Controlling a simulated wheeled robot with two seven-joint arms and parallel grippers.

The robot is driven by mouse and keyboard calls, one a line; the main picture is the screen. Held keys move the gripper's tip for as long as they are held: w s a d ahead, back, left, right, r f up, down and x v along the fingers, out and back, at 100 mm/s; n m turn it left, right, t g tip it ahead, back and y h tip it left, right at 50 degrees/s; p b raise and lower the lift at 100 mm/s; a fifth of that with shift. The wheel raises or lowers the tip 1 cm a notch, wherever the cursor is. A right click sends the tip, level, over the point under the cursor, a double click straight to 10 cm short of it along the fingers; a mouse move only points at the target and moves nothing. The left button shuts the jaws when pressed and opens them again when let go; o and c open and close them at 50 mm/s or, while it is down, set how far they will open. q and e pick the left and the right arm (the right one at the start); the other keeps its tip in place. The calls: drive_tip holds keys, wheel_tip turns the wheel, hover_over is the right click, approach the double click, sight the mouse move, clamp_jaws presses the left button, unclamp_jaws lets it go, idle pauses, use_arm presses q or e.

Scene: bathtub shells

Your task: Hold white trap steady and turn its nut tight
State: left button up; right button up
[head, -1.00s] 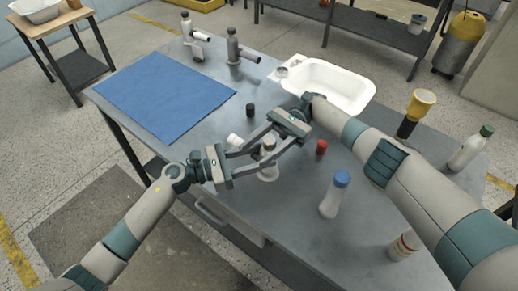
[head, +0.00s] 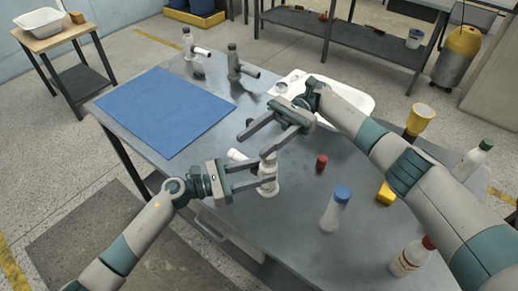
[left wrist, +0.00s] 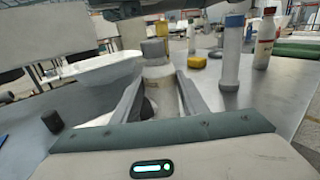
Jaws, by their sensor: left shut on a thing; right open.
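The white trap (head: 268,186) stands upright on the grey table near its front edge, with a side pipe pointing left. My left gripper (head: 266,172) is shut on its body from the left. In the left wrist view the trap (left wrist: 158,72) sits between the finger ends, with a grey nut or collar (left wrist: 153,48) on top. My right gripper (head: 252,146) is open and empty, above and just behind the trap's top. It partly covers the top in the head view, so any gap is hard to judge.
A white basin (head: 352,97) stands behind my right gripper. Two other pipe fittings (head: 187,45) (head: 235,62) stand at the back. The blue mat (head: 165,110) is clear.

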drive_tip(key=shift+r, duration=0.3)
drive_tip(key=d+m, duration=0.1)
drive_tip(key=m, duration=0.2)
drive_tip(key=w+d+m+t+y, duration=0.1)
drive_tip(key=m, duration=0.3)
drive_tip(key=w+d+f+m+t+y, duration=0.1)
drive_tip(key=m, duration=0.2)
drive_tip(key=shift+f+m, duration=0.1)
drive_tip(key=shift+m, duration=0.3)
drive_tip(key=w+d+f+m+t+y, duration=0.2)
drive_tip(key=d+m+t, duration=0.1)
drive_tip(key=m, duration=0.6)
drive_tip(key=m+t+y, duration=0.2)
drive_tip(key=m+t, duration=0.5)
drive_tip(key=m, duration=1.8)
approach(271, 157)
drive_tip(key=a, duration=0.2)
drive_tip(key=shift+w+a+f, duration=0.2)
drive_tip(key=shift+w+f, duration=0.05)
drive_tip(key=shift+f, duration=0.1)
